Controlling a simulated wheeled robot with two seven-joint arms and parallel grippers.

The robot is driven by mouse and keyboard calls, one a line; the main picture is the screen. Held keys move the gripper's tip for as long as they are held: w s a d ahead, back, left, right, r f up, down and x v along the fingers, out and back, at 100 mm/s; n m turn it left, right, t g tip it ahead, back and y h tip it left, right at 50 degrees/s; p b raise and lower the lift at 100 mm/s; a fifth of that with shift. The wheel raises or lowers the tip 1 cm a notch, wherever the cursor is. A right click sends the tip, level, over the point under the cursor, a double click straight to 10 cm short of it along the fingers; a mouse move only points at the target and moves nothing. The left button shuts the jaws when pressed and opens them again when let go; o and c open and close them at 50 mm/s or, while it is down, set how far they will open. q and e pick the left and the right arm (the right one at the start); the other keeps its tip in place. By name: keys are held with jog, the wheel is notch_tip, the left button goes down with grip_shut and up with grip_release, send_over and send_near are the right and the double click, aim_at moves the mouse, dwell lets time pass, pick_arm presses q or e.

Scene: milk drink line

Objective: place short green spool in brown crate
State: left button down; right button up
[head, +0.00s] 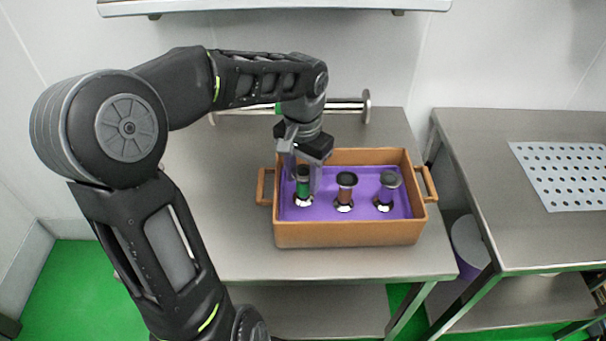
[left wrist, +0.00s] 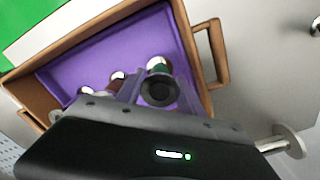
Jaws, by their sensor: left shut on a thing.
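The brown crate (head: 350,234) stands on the steel table with a purple lining inside. The short green spool (head: 303,188) is upright in the crate's left part, with a dark top and a shiny base. My left gripper (head: 303,178) reaches down into the crate and is shut on this spool. In the left wrist view the spool's dark round top (left wrist: 159,90) shows between the fingers, and the crate's rim (left wrist: 85,33) surrounds it. Whether the spool's base touches the crate floor is hard to tell. My right gripper is not in view.
A brown spool (head: 346,190) and a purple spool (head: 387,190) stand upright in the crate to the right. A long steel spool with a green band (head: 345,106) lies behind the crate. A second table (head: 490,160) with a perforated plate (head: 570,175) is at the right.

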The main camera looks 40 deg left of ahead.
pick_arm(q)
jog(key=shift+f+b, duration=0.5)
jog(key=shift+f, duration=0.1)
jog(key=c, duration=0.7)
grip_release()
jog(key=shift+c, duration=0.2)
jog(key=shift+r, duration=0.15)
jog(key=shift+r+p, duration=0.25)
jog(key=shift+p, duration=0.1)
notch_tip(320, 180, up, 10)
jog(key=shift+r, duration=0.25)
notch_tip(320, 180, up, 2)
jog(key=shift+r+p, duration=0.1)
jog(key=shift+p, duration=1.05)
